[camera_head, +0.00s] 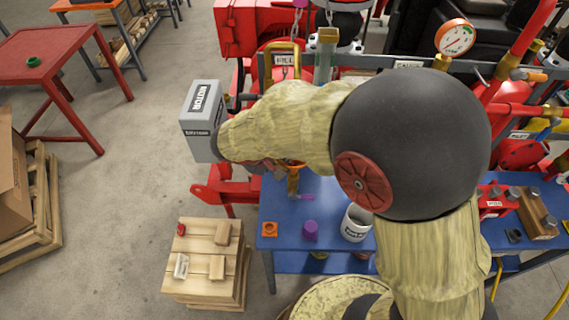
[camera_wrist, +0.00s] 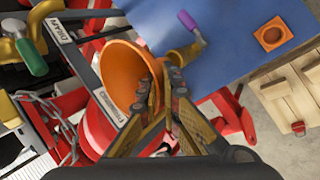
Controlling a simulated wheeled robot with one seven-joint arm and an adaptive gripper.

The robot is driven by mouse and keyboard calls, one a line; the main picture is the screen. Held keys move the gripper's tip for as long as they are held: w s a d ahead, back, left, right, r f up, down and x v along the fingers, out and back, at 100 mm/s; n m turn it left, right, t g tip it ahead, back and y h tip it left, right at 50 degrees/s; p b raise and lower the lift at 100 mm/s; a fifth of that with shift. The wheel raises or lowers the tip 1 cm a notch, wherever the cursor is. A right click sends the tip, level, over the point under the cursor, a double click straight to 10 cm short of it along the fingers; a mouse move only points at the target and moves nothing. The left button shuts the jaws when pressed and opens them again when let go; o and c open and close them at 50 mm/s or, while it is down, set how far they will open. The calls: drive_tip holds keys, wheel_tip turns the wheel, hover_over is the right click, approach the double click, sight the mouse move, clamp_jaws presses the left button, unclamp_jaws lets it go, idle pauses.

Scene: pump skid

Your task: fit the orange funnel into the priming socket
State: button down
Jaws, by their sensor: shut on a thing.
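The orange funnel (camera_wrist: 122,72) shows large in the wrist view, its wide mouth facing the camera and tilted. My gripper (camera_wrist: 162,88) is shut on the funnel's near edge on the right side. In the head view my gripper is mostly hidden behind my arm. A small orange part of the funnel (camera_head: 296,162) shows just below the arm there, above the skid's front edge. The funnel's lower end is hidden in both views. I cannot make out the priming socket for certain; a small label (camera_wrist: 112,108) on a dark bar beside the funnel is too small to read.
A brass valve with a purple handle (camera_wrist: 190,24) stands close right of the funnel. A green-handled drain valve (camera_wrist: 32,55) and chain (camera_wrist: 45,118) are at left.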

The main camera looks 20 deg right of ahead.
drive_tip(key=shift+f+b, duration=1.55)
drive_tip(key=shift+f, duration=0.15)
drive_tip(key=c, duration=1.9)
unclamp_jaws()
drive_tip(key=shift+r, duration=0.1)
drive_tip(key=v, duration=1.2)
